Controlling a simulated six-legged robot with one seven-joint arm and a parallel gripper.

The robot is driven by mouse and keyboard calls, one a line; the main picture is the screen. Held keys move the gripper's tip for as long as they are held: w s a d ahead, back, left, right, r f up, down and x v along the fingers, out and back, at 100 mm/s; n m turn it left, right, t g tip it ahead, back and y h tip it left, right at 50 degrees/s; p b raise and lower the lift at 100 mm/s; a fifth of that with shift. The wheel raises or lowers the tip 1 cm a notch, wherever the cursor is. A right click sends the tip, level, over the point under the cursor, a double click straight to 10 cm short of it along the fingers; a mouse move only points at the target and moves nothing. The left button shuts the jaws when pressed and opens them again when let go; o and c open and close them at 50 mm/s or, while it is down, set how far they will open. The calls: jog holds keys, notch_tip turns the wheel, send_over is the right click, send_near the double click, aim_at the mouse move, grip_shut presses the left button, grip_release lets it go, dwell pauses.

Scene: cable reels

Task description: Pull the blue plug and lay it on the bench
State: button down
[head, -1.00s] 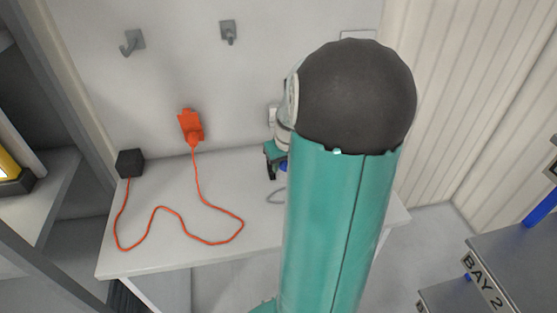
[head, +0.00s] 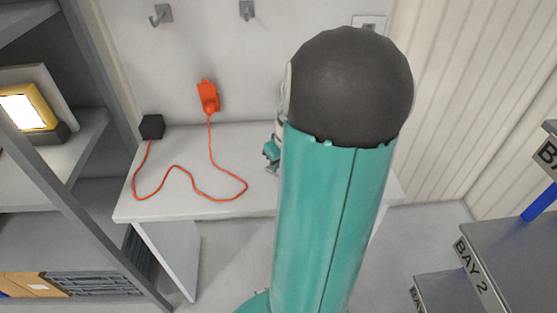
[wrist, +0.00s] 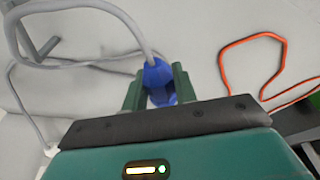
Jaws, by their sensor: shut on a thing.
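The blue plug (wrist: 156,75) is between the two green fingers of my gripper (wrist: 158,88) in the wrist view, and the fingers are shut on it. A grey cable (wrist: 125,17) leaves the plug and loops up and to the left. In the head view my gripper (head: 271,154) shows only in part beside my arm, over the white bench (head: 160,207). My arm hides the plug there. Whether the plug touches the bench cannot be told.
An orange plug (head: 208,97) sits at the wall, with its orange cord (head: 190,180) lying across the bench's left part. A black block (head: 152,127) stands at the bench's back left corner. Grey hooks (head: 161,15) are on the wall. A shelf (head: 60,170) stands left, bay units (head: 500,260) right.

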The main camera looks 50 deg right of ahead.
jog(key=shift+s+a, duration=0.15)
jog(key=shift+s+x, duration=0.2)
jog(key=shift+x, duration=0.6)
jog(key=shift+s+x, duration=0.15)
jog(key=shift+x, duration=0.65)
jog(key=shift+f, duration=0.1)
jog(key=c, duration=0.6)
grip_release()
jog(key=shift+o, duration=0.2)
jog(key=shift+w+d+r+v, duration=0.1)
jog(key=shift+w+v, duration=0.15)
jog(key=shift+v, duration=0.9)
jog(key=shift+w+d+r+v, duration=0.1)
jog(key=shift+w+v, duration=0.15)
jog(key=shift+v, duration=0.85)
jog(key=shift+w+d+v, duration=0.1)
jog(key=shift+w+v, duration=0.15)
jog(key=shift+v, duration=0.9)
jog(key=shift+w+a, duration=0.1)
